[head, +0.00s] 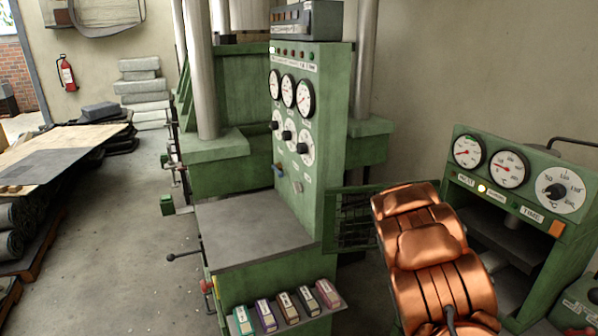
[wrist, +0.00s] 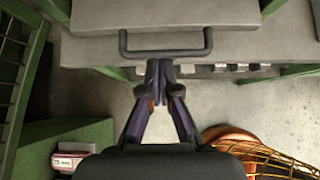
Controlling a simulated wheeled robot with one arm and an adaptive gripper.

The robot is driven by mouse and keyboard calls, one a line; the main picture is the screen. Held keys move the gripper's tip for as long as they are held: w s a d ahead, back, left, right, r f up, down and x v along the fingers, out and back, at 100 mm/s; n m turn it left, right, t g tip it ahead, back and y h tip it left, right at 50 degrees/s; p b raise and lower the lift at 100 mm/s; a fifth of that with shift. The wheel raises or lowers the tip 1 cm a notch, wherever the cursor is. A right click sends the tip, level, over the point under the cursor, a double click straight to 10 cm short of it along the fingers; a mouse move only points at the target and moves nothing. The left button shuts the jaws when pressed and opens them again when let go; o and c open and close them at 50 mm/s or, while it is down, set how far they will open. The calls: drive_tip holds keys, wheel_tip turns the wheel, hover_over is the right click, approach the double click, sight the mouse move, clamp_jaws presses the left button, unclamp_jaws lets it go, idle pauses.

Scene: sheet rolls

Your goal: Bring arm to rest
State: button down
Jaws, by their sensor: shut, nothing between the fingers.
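My gripper (wrist: 158,72) shows in the wrist view with its two fingers together and nothing between them. Its tips appear just below a dark bar handle (wrist: 165,54) on the front of a grey plate (wrist: 180,15). I cannot tell whether the fingertips touch the handle. In the head view, my copper-coloured arm (head: 428,255) is at the lower right, in front of the green machines. The gripper itself is hidden there.
A green press with a gauge panel (head: 310,140) and grey worktop (head: 250,235) fills the middle. Several labelled boxes (head: 288,307) sit on its front ledge. A smaller gauge console (head: 520,180) stands right. Grey rolls (head: 15,225) lie left. Floor (head: 120,230) between is clear.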

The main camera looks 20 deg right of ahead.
drive_tip(key=s+a+r+m+g+y, duration=0.1)
drive_tip(key=s+a+r+m+g, duration=0.1)
drive_tip(key=s+a+r+m, duration=0.9)
drive_tip(key=s+a+r+m+y, duration=0.1)
drive_tip(key=s+a+m+y, duration=0.1)
drive_tip(key=s+a, duration=0.5)
drive_tip(key=s+a+r+m+y, duration=0.1)
drive_tip(key=s+a+m+y, duration=0.2)
drive_tip(key=s+a, duration=0.4)
drive_tip(key=s+a+r+m+g+y, duration=0.1)
drive_tip(key=s+a+m+y, duration=0.2)
drive_tip(key=s+a, duration=0.5)
drive_tip(key=a, duration=1)
drive_tip(key=shift+a+r, duration=0.2)
drive_tip(key=shift+a, duration=0.1)
